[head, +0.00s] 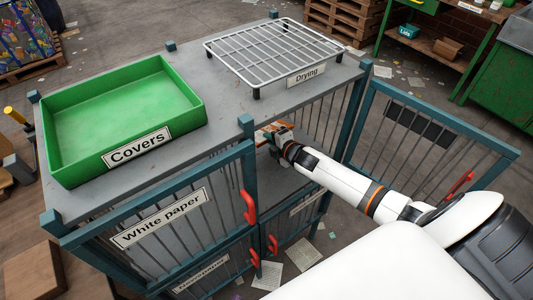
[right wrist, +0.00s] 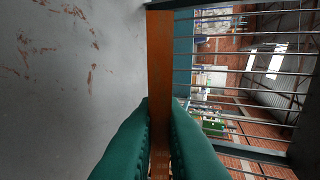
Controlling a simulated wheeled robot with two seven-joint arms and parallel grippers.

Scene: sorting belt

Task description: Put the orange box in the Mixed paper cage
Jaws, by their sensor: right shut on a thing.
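My right gripper (head: 277,138) reaches through the open doorway of the upper right cage (head: 362,75), under the cage's grey top. In the right wrist view its green padded fingers (right wrist: 159,108) are shut on the orange box (right wrist: 160,55), which shows as a narrow upright strip. In the head view a little of the orange box (head: 262,134) shows beside the gripper, partly hidden by the cage frame. The open barred door (head: 430,130) stands out to the right; its dark plate is seen from behind, so its label cannot be read. My left gripper is out of view.
The White paper cage (head: 160,218) is closed on the left, with red handles (head: 250,207) near the doorway. A green Covers tray (head: 70,172) and a Drying rack (head: 272,50) stand on top. Cage bars (right wrist: 250,85) run close beside the box.

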